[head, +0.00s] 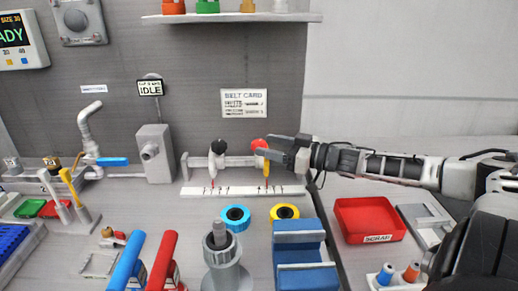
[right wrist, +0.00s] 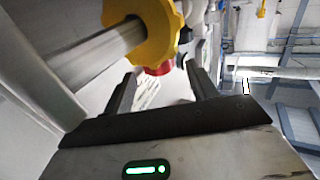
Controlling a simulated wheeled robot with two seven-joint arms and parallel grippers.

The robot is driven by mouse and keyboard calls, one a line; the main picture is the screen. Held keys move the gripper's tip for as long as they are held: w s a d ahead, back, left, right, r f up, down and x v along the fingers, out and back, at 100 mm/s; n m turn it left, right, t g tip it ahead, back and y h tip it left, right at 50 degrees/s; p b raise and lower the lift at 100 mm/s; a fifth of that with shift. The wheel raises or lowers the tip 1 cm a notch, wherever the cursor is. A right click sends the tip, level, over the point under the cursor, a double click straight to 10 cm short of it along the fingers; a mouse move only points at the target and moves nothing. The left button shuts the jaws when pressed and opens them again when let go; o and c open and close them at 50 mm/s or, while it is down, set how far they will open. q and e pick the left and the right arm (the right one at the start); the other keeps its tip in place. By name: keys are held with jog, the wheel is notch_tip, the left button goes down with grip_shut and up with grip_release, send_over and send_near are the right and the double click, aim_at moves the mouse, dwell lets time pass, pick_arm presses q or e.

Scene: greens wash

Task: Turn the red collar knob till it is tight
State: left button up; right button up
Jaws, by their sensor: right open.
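The red collar knob (head: 258,146) sits at the right end of a white rail on the back bench, with a yellow part (head: 267,168) hanging just below it. My right gripper (head: 283,150) reaches in from the right, its fingertips close beside the knob. In the right wrist view the gripper (right wrist: 160,85) is open, with red (right wrist: 158,69) showing between and beyond its fingers. A yellow lobed part (right wrist: 152,28) on a grey bar is in front of the red. I cannot tell whether the fingers touch the knob. My left gripper is out of view.
A black knob (head: 218,146) stands on the same rail, left of the red one. A scale strip (head: 235,191) lies below. Blue (head: 235,226) and yellow (head: 286,211) rings, a blue block (head: 299,240) and a red scrap tray (head: 365,204) are in front.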

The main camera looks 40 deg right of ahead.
aim_at(259, 142)
jog(key=shift+x, duration=0.85)
jog(key=shift+b+x, duration=0.3)
jog(key=shift+x, duration=0.75)
jog(key=c, duration=1)
